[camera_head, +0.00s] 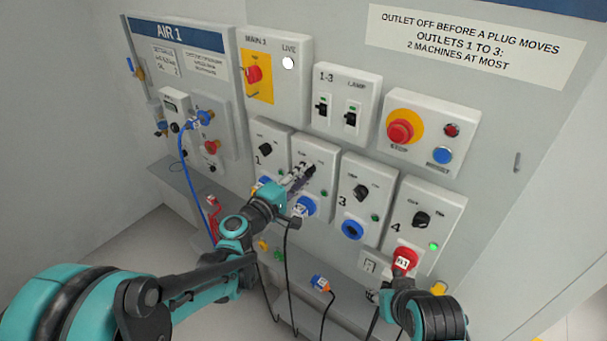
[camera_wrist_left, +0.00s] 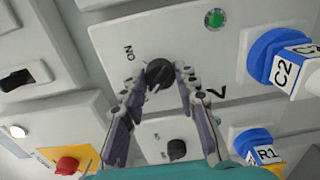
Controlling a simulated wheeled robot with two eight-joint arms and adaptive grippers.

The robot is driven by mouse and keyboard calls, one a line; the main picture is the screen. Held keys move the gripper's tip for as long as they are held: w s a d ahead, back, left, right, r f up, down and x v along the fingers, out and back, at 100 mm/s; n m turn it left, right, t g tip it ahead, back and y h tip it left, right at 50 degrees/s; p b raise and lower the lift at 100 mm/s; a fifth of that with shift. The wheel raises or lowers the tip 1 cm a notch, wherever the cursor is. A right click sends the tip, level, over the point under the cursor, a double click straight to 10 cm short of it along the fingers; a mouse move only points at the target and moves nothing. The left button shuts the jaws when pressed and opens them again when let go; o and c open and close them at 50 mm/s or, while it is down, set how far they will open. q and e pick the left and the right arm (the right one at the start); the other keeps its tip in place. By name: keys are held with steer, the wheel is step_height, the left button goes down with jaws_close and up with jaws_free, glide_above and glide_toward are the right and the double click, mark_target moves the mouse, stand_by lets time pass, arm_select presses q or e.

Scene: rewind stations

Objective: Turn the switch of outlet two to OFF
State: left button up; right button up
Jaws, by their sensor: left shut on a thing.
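Outlet two (camera_head: 322,161) is a light box in the middle of the row. Its dark rotary switch (camera_wrist_left: 158,74) sits between the fingertips of my left gripper (camera_wrist_left: 157,88), which is shut on it. In the head view my left gripper (camera_head: 300,177) hides most of this switch. The word ON shows beside it in the wrist view; its exact pointing is hard to tell. The outlet's lamp (camera_wrist_left: 214,18) looks green. The blue plug C2 (camera_wrist_left: 286,62) is in the socket below. My right arm is at the lower right; its fingers cannot be made out.
Outlet one (camera_head: 269,135), outlet three (camera_head: 351,218) and outlet four (camera_head: 414,240) stand close by, with similar switches. Outlet four holds a red plug (camera_head: 404,259) and its lamp is bright green. A red stop button (camera_head: 401,131) is above.

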arm_select(q)
steer(key=o, duration=1.2)
steer(key=shift+c, duration=0.2)
steer(key=v, duration=1.2)
